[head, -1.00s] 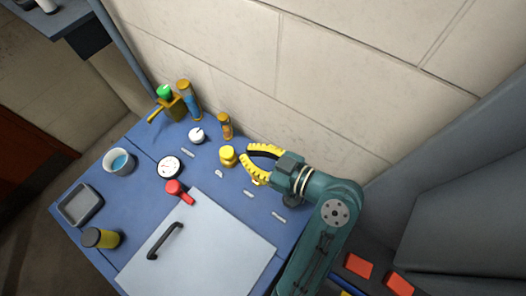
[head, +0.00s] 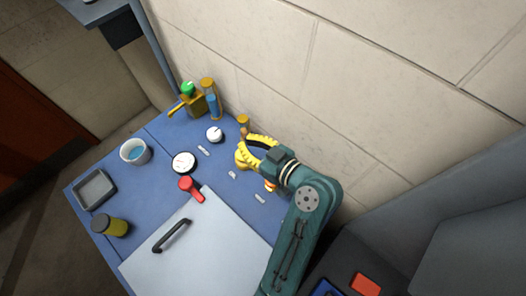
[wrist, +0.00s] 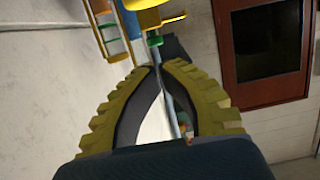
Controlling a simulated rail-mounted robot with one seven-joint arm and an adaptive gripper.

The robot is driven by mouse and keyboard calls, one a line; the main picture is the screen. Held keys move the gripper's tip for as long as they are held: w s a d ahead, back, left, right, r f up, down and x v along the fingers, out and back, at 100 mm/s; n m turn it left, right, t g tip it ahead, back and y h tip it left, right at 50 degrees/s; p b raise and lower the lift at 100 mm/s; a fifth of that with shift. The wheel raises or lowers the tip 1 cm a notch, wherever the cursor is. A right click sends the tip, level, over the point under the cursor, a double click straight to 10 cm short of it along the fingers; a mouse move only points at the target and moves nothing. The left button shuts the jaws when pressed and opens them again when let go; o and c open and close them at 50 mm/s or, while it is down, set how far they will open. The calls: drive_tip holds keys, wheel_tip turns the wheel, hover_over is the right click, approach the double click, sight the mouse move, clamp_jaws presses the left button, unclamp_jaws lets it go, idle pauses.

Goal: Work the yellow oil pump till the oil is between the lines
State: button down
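A yellow pump-like body (head: 187,103) with a side lever and a green top stands at the table's back left. A clear tube with blue liquid (head: 211,104) stands beside it; its lines are too small to read. A smaller amber tube (head: 243,120) stands to the right. A round yellow knob (head: 242,157) lies near my fingertips, partly covered; I cannot tell whether they touch. My gripper (head: 245,144) has its curved fingertips together, with nothing visible between them. In the wrist view, my gripper (wrist: 158,68) points toward a green part (wrist: 154,40) below a yellow one (wrist: 148,6).
A white dial (head: 215,134), round gauge (head: 184,162) and red handle (head: 191,188) sit on the blue table. A pale panel (head: 195,250) fills the front. The wall is close behind.

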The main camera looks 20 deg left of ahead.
drive_tip(key=f, duration=0.4)
drive_tip(key=shift+w+a, duration=0.15)
drive_tip(key=shift+a, duration=0.1)
drive_tip(key=shift+f, duration=0.1)
wheel_tip(320, 180, down, 2)
drive_tip(key=b, duration=0.3)
drive_tip(key=shift+f, duration=0.15)
drive_tip(key=r+p, duration=0.3)
drive_tip(key=r, duration=0.2)
drive_tip(key=shift+d, duration=0.2)
drive_tip(key=v, duration=0.9)
drive_tip(key=shift+s+d+f, duration=0.15)
drive_tip(key=shift+s+d, duration=0.05)
drive_tip(key=shift+d, duration=0.05)
idle(1.5)
